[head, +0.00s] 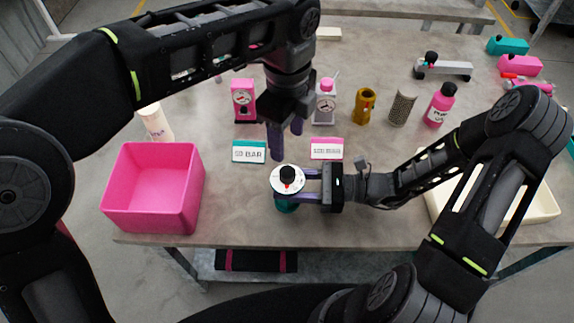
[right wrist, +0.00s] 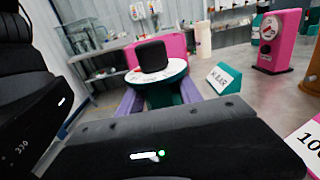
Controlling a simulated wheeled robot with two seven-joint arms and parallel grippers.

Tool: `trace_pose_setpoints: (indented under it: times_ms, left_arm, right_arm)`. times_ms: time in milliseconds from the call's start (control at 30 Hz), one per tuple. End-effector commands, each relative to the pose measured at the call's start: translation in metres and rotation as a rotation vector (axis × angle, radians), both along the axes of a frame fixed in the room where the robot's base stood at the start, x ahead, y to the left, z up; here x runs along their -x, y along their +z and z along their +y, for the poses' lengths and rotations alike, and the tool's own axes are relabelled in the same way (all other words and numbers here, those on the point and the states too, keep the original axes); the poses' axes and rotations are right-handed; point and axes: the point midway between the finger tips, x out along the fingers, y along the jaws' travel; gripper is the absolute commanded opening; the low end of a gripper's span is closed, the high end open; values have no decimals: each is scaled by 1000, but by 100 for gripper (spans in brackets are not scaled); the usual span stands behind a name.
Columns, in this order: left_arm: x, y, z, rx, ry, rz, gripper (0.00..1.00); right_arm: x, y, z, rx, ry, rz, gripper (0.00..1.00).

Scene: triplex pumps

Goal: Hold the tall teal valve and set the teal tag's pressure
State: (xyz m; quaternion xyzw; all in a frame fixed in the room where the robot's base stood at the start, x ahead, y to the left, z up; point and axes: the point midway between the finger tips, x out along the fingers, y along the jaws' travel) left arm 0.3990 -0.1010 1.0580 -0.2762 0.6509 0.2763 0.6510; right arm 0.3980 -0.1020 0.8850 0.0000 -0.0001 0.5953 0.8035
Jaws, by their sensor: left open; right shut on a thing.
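The teal valve (head: 286,206) stands upright near the table's front edge, with a white dial (head: 278,187), a black knob and a red pointer mark. My right gripper (head: 308,185) is shut on its teal body from the right. In the right wrist view the valve's teal body (right wrist: 164,96) sits between the purple fingers, below the dial and black knob (right wrist: 152,55). My left gripper (head: 287,143) is open and empty, pointing down just behind the valve, apart from the knob. The teal tag (head: 250,151) stands behind and left; its BAR number is too small to read surely.
A pink bin (head: 150,205) stands left. A pink-edged tag (head: 327,148) stands behind right. A pink gauge pump (head: 244,100), a grey gauge unit (head: 325,104), a brass cylinder (head: 364,106), a mesh cylinder (head: 402,108) and a pink bottle (head: 439,104) stand farther back. A cream tray (head: 540,208) lies right.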

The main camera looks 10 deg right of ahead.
Motion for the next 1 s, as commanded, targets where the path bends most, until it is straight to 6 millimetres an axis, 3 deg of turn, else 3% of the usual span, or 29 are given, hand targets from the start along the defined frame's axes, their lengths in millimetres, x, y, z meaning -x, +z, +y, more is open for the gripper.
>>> trace_pose_setpoints:
  times_ms: [533,700,1000]
  left_arm:
    - [0,-95,1,-2,1,2,54]
    - [0,-105,1,-1,1,1,54]
    - [0,-105,0,0,1,0,51]
  right_arm:
    - [0,0,0,0,0,0,0]
    - [0,0,0,0,0,0,0]
    - [0,0,0,0,0,0,0]
